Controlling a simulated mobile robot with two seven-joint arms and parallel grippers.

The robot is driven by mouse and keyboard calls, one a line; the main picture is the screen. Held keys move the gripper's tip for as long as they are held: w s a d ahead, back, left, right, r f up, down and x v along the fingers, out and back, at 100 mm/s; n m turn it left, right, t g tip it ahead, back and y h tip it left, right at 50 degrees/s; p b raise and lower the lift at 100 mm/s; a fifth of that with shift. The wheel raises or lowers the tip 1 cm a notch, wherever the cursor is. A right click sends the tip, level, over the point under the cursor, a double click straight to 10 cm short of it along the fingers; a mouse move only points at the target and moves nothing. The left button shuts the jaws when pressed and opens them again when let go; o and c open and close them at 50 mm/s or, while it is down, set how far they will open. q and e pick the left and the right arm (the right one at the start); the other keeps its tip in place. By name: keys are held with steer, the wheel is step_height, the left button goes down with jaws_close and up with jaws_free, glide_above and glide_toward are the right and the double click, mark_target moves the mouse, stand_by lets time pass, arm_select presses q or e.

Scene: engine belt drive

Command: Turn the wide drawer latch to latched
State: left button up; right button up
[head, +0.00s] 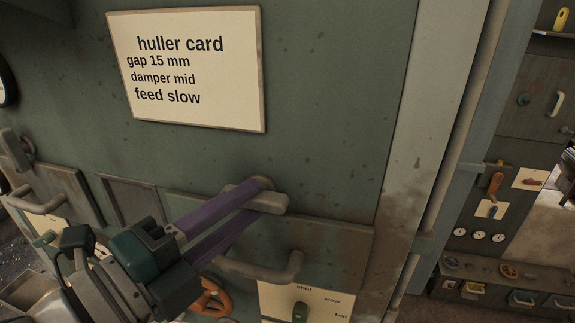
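The wide drawer latch (268,203) is a pale grey bar at the top edge of the wide drawer (335,250), low in the middle of the head view. The bar lies close to level, tilting slightly down to the right. My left gripper (258,200) reaches it from the lower left with two purple fingers. The upper finger crosses in front of the bar and the lower finger runs just below it. The fingers stand a little apart at the bar; whether they press on it cannot be told. They hide the bar's middle. My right gripper is not in view.
A curved drawer handle (262,270) sticks out below the latch. An orange handwheel (208,300) and a dark knob (300,312) on a cream plate sit lower. A huller card (187,70) hangs above. Another handle (35,205) is at left. The panel right of the latch is clear.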

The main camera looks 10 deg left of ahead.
arm_select(q)
jaws_close()
stand_by(0.3)
